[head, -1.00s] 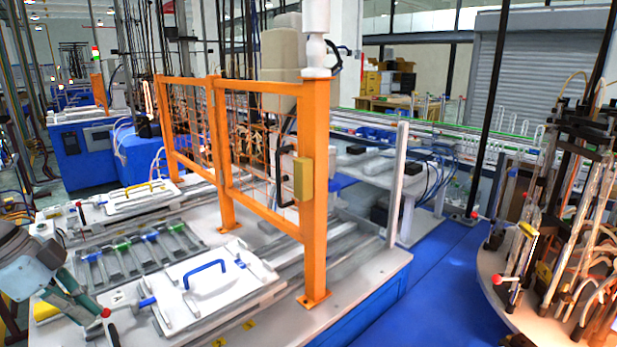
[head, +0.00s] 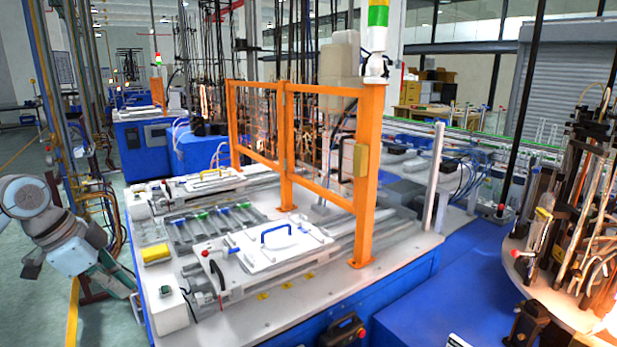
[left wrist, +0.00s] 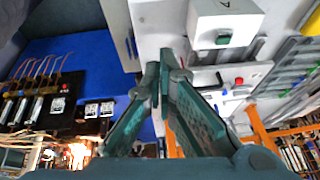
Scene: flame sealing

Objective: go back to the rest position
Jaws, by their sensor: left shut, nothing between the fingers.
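My left gripper (head: 122,285) hangs at the left of the head view, beside the near left corner of the white machine table (head: 240,322). Its green fingers are shut and empty. In the left wrist view the fingers (left wrist: 163,78) meet at their tips with nothing between them. A white lid with a blue handle (head: 276,236) lies flat on the table, well to the right of the gripper. A second lid with a yellow handle (head: 215,178) lies farther back. My right gripper does not show in either view.
A white box with a green button (head: 168,312) stands on the table corner close to my left gripper. An orange guard frame (head: 368,170) rises from the table. A round table with glass tubes (head: 560,306) stands at the right. Floor at the far left is open.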

